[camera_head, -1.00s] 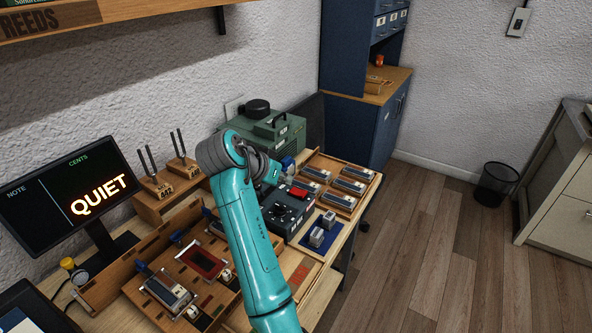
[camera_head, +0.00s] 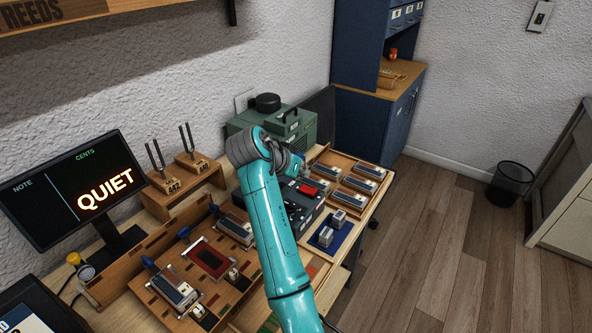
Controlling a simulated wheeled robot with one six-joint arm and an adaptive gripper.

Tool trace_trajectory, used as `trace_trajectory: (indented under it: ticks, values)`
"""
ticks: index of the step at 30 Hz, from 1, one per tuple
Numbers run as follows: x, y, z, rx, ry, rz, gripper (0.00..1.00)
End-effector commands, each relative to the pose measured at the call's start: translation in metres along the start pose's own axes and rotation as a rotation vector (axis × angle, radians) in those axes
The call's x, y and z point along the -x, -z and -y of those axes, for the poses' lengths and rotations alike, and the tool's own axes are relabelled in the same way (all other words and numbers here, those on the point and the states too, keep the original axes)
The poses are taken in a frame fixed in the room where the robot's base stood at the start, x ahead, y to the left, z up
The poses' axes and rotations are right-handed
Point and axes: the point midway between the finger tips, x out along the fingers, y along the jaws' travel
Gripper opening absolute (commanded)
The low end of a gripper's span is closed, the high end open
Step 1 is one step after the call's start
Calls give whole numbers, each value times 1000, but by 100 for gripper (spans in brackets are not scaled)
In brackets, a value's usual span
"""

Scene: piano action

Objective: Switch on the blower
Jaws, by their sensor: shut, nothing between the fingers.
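A green box-shaped machine (camera_head: 309,127) with a black round top fitting and a handle stands at the back of the bench against the wall. It looks like the blower; its lower front is partly hidden by my arm. In front of it is a dark grey box (camera_head: 302,212) with a red part (camera_head: 307,189) on top, partly covered by my arm. My gripper (camera_head: 304,170) is in front of the green machine, above the back of the grey box. It is small and mostly hidden by my wrist, with fingers shut and empty. I cannot tell whether it touches anything.
A wooden tray (camera_head: 331,155) of metal blocks lies right of the grey box, and a blue mat (camera_head: 327,250) with small blocks lies in front. Tuning forks (camera_head: 187,143) stand left of my arm. A monitor (camera_head: 72,192) reads "QUIET". The floor at right is mostly clear.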

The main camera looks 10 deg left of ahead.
Motion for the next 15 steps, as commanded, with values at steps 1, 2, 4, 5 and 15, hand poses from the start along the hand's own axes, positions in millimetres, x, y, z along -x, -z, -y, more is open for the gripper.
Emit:
trace_trajectory:
  ticks: [1,2,4,5,15]
  values:
    - [-10,0,-1,1,-2,2,0]
    - [-16,0,0,2,-2,2,0]
    - [-29,0,-1,1,-2,2,0]
    - [-34,0,0,1,-2,2,0]
    - [-68,-25,0,1,0,1,0]
